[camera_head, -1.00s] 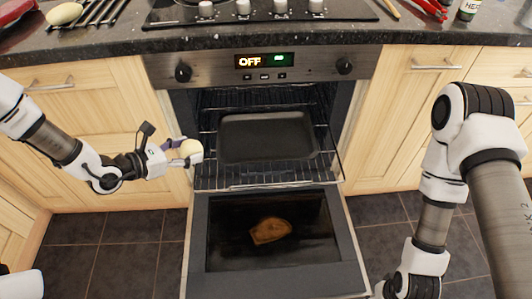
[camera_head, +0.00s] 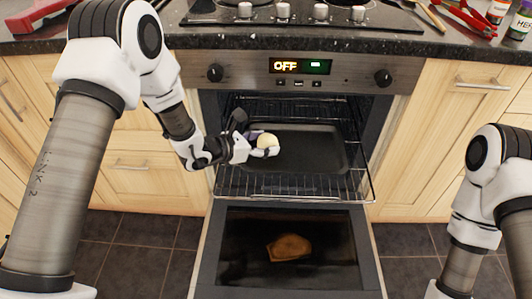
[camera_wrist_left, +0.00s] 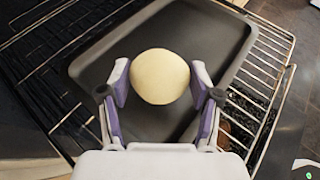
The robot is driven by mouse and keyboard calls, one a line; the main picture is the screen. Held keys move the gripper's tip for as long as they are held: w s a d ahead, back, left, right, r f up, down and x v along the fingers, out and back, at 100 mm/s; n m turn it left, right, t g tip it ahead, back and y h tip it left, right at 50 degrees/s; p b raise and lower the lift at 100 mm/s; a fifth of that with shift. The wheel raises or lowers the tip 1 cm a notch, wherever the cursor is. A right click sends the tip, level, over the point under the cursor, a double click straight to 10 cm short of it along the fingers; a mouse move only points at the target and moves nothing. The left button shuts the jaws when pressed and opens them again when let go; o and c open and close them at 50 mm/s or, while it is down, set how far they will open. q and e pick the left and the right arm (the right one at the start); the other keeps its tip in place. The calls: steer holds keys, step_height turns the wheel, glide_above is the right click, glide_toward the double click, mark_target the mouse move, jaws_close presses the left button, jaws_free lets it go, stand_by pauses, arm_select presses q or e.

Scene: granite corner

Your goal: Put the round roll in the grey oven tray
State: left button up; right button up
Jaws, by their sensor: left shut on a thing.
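The round roll (camera_head: 266,141) is pale and smooth. It also shows in the left wrist view (camera_wrist_left: 160,76) between the two fingers. My left gripper (camera_head: 264,147) is shut on it and holds it over the left part of the grey oven tray (camera_head: 315,148). In the left wrist view the dark flat tray (camera_wrist_left: 215,35) lies behind the roll; the gap between them is hard to judge. The tray sits on a wire rack inside the open oven. My right gripper is out of view below the lower right edge.
The oven door (camera_head: 225,255) hangs open, with a brown bread piece (camera_head: 289,247) on it. The wire rack (camera_head: 335,188) extends in front of the tray. The control panel (camera_head: 345,72) and counter edge (camera_head: 420,46) are above. The tray's right side is bare.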

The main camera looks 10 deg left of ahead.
arm_select(q)
steer(key=shift+w+d+f, duration=0.15)
steer(key=shift+w+d, duration=0.05)
steer(key=shift+d, duration=0.05)
step_height(320, 180, down, 3)
steer(key=shift+r+b, duration=0.1)
steer(key=shift+b, duration=0.45)
steer(key=shift+f, duration=0.5)
steer(key=o, duration=1.1)
steer(key=shift+r, duration=0.1)
